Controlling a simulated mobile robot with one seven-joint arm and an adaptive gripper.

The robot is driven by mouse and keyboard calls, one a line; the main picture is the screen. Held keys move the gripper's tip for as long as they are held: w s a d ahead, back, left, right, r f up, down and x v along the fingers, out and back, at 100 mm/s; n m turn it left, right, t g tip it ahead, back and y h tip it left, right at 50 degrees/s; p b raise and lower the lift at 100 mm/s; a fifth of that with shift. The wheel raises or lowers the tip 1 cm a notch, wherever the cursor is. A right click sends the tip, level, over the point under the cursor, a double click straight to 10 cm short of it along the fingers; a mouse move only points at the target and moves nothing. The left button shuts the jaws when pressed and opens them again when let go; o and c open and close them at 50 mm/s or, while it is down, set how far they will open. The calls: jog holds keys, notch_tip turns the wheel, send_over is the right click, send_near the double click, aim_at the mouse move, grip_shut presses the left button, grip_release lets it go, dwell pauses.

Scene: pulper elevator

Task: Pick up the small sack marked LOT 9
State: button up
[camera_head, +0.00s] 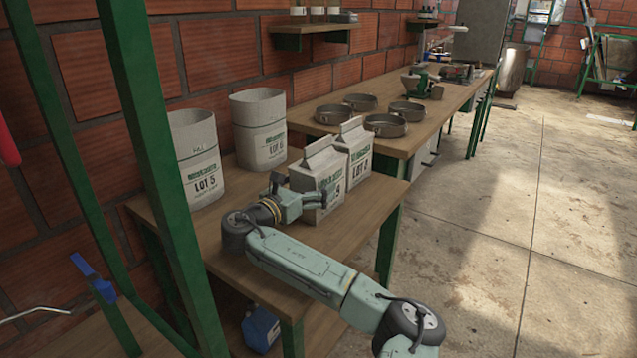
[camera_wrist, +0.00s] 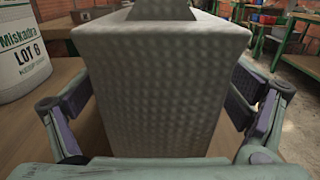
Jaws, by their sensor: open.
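Two small grey sacks with folded tops stand upright near the work table's right edge. The nearer small sack (camera_head: 318,178) has a label partly covered by my gripper (camera_head: 300,192); its number looks like a 9 but is not fully readable. The farther small sack (camera_head: 357,152) stands just behind it, its lot number too small to read surely. In the wrist view, a sack's plain textured side (camera_wrist: 160,85) fills the space between the fingers of my gripper (camera_wrist: 160,108). The gripper is open, one finger on each side of the sack; I cannot tell whether they touch it.
Two larger open sacks stand on the table (camera_head: 262,215) by the wall: one marked LOT 5 (camera_head: 200,165), another (camera_head: 259,130) behind. Round metal pans (camera_head: 386,125) sit on the higher bench (camera_head: 440,105). A green post (camera_head: 150,150) rises in front at left. The right floor is clear.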

jog(key=shift+x, duration=0.85)
jog(key=c, duration=1.8)
jog(key=shift+d+r, duration=0.1)
jog(key=shift+c, duration=0.4)
jog(key=shift+r, duration=0.15)
